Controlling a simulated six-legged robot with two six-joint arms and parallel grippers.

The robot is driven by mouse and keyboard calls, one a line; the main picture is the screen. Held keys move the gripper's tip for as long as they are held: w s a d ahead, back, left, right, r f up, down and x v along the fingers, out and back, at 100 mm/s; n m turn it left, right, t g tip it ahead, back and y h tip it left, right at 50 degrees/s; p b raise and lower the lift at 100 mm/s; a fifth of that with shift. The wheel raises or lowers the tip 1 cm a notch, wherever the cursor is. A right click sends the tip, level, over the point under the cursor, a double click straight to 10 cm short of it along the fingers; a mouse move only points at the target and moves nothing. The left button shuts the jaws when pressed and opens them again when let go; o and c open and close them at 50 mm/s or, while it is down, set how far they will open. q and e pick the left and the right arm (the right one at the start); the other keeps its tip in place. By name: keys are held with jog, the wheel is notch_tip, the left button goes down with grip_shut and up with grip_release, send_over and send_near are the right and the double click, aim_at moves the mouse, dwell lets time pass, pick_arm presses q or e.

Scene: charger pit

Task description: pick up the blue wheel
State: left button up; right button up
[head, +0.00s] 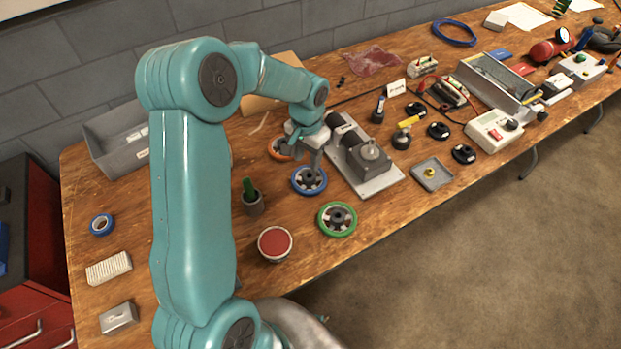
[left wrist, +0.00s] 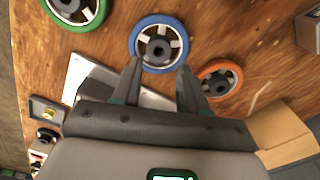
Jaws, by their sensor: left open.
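The blue wheel (head: 309,180) lies flat on the wooden bench between an orange wheel (head: 281,148) and a green wheel (head: 337,219). It has a blue rim, light spokes and a dark hub. My left gripper (head: 307,156) is above the bench beside the blue wheel, on its far side. In the left wrist view the blue wheel (left wrist: 158,43) is just beyond the fingertips of my open, empty left gripper (left wrist: 159,66). The orange wheel (left wrist: 220,79) is to the right there and the green wheel (left wrist: 76,9) to the upper left. My right gripper is not in view.
A motor on a pale plate (head: 381,184) stands right of the wheels. A red-topped tin (head: 275,244) and a dark cup with a green-handled tool (head: 252,202) stand to the left. Bare wood lies around the tin. The bench's front edge runs along the right.

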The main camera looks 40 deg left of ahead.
aim_at(309, 173)
pick_arm(q)
notch_tip(309, 173, down, 2)
jog(key=shift+s, duration=0.1)
jog(key=f, duration=0.5)
jog(key=shift+w+f+p, duration=0.25)
jog(key=shift+w+p, duration=0.05)
jog(key=shift+p, duration=0.1)
jog(key=shift+r, duration=0.1)
grip_shut()
